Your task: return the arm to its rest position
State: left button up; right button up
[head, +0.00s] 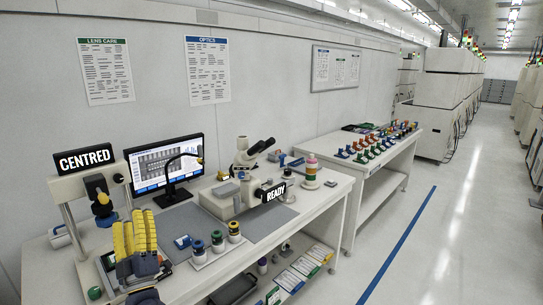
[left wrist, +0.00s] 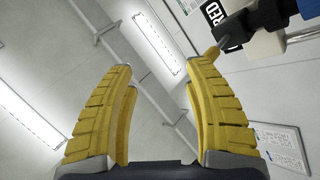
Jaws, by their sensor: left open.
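My left gripper (head: 134,222) has yellow ribbed fingers and stands at the lower left of the head view, fingers pointing up, in front of the near bench. It is open. In the left wrist view the two fingers of the left gripper (left wrist: 160,65) are spread apart with nothing between them, and ceiling lights show behind. My right gripper is in neither view.
A stand with a CENTRED sign (head: 85,159) is close behind my left gripper. The bench (head: 331,186) holds a monitor (head: 166,166), a microscope (head: 250,152), a READY sign (head: 276,193) and several small reels. The aisle floor (head: 430,240) at right is clear.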

pick_arm(q)
jog(key=s+d+f+m+g+h, duration=0.3)
jog(key=d+f+m+h, duration=0.35)
jog(key=f+m, duration=0.35)
jog(key=s+d+f+m+g+h, duration=0.4)
jog(key=d+f+m+h, duration=0.3)
jog(key=f, duration=0.6)
jog(key=s+a+f+m+g+y, duration=0.35)
jog(key=s+f, duration=0.35)
jog(key=s, duration=0.4)
jog(key=s+a+f+m+g+y, duration=0.2)
jog(key=s+f+g, duration=0.35)
jog(key=s, duration=0.65)
jog(key=s+d+f+g+h, duration=0.1)
jog(key=s+d+f+h, duration=0.15)
jog(key=f, duration=1.35)
jog(key=s+d+f+g+h, duration=0.1)
jog(key=d+f+g, duration=0.15)
jog(key=f, duration=1.45)
jog(key=s+f+n+g+h, duration=0.1)
jog(key=s+f+n+g, duration=0.1)
jog(key=s+f, duration=1.7)
jog(key=shift+s+d+f+n, duration=0.2)
jog(key=shift+s+f+n, duration=0.05)
jog(key=shift+s+n, duration=0.7)
